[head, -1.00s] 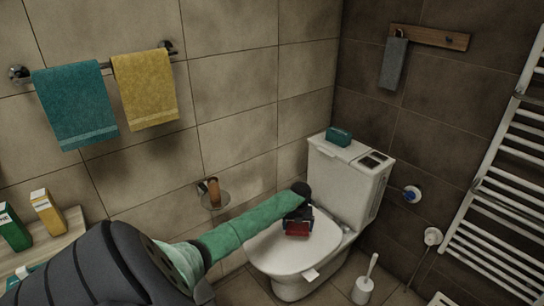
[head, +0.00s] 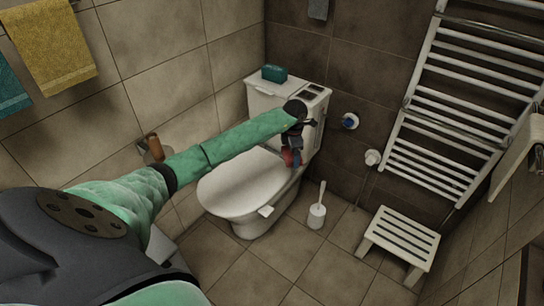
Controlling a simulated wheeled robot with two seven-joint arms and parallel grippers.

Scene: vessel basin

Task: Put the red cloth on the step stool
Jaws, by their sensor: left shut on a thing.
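My left arm reaches from the left across the toilet. Its gripper (head: 291,155) is above the right side of the toilet lid, shut on the red cloth (head: 288,157). Only a small part of the red cloth shows, folded at the fingertips. The step stool (head: 404,236) is a white slatted stool on the floor at the right, below the towel radiator. Its top is bare. The gripper is well to the left of the stool and apart from it. My right gripper is not in view.
The toilet (head: 240,190) has its lid down. A toilet brush (head: 317,214) stands on the floor between toilet and stool. The towel radiator (head: 450,110) is on the wall behind the stool. A teal box (head: 274,73) sits on the cistern. Floor in front of the stool is clear.

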